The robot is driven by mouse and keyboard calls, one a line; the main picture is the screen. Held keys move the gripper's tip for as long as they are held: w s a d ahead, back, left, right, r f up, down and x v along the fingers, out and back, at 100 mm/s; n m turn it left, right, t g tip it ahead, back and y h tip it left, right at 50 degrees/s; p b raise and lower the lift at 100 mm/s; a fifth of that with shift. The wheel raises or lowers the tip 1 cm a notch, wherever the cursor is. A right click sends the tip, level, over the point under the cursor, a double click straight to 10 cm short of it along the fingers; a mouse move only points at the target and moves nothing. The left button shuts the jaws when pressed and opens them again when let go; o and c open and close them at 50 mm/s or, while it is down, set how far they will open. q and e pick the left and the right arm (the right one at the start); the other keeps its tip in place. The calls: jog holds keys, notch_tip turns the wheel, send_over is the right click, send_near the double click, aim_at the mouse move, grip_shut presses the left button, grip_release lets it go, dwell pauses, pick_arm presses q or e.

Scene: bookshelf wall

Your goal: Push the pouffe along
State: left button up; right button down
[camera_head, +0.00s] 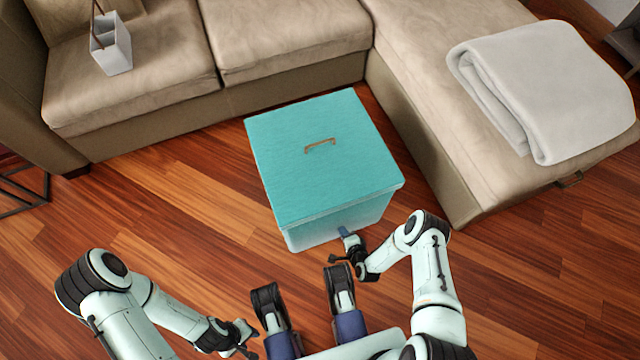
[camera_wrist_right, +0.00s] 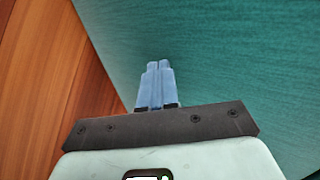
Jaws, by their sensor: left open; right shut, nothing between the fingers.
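The pouffe (camera_head: 290,160) is a teal box with a flat lid, a small tan handle on top and paler sides. It stands on the wooden floor in front of the sofa. My right gripper (camera_head: 343,231) is shut and empty at the pouffe's near side, low down. In the right wrist view the closed fingers (camera_wrist_right: 155,68) point at the teal side of the pouffe (camera_wrist_right: 230,60); I cannot tell whether they touch it. My left gripper (camera_head: 252,338) is open and empty, low at the front, apart from the pouffe.
The beige sofa (camera_head: 290,40) runs behind the pouffe, and its chaise part (camera_head: 440,130) stands close on the right. A folded grey blanket (camera_head: 550,85) lies on the chaise. A white holder (camera_head: 110,50) stands on the left seat. The wooden floor (camera_head: 160,200) is clear to the left.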

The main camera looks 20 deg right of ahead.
jog(key=shift+w, duration=0.45)
jog(key=s+r+p, duration=0.2)
jog(key=s+p, duration=0.2)
jog(key=s, duration=0.2)
jog(key=shift+d, duration=0.2)
dwell(0.4)
